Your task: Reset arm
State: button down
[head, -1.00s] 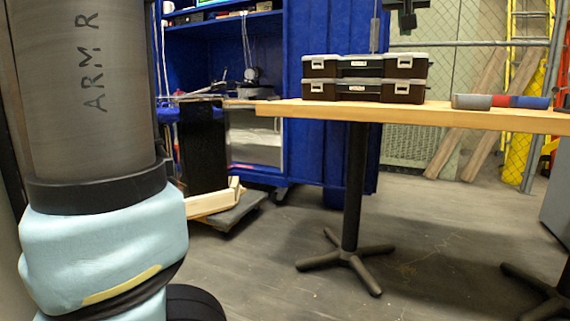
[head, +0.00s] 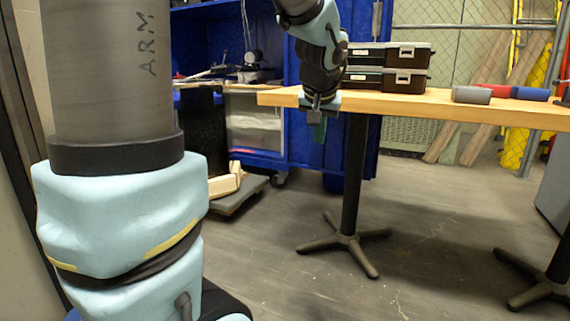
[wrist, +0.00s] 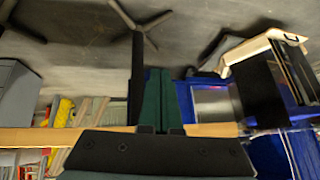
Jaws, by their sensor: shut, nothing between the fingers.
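My gripper (head: 316,130) hangs in the head view just in front of the wooden table's left part, pointing down, with its fingertips below the level of the tabletop. Its green fingers are together and hold nothing. In the wrist view the two green fingers (wrist: 160,100) lie side by side, closed. My arm's wrist covers the left part of the stacked toolboxes in the head view. I cannot tell how far the gripper is from the table edge.
The wooden table (head: 440,106) carries two stacked black toolboxes (head: 405,68) and grey, red and blue rolls (head: 472,95). A blue cabinet (head: 270,130) stands behind. Table legs (head: 350,190) stand on open grey floor.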

jog(key=s+a+f+n+g+p, duration=0.35)
jog(key=s+a+f+g, duration=0.25)
jog(key=s+a+f, duration=0.85)
notch_tip(320, 180, up, 39)
jog(key=p, duration=3.7)
jog(key=shift+w+m+y+p, duration=0.2)
jog(key=shift+m+y+p, duration=0.2)
jog(key=shift+m, duration=0.05)
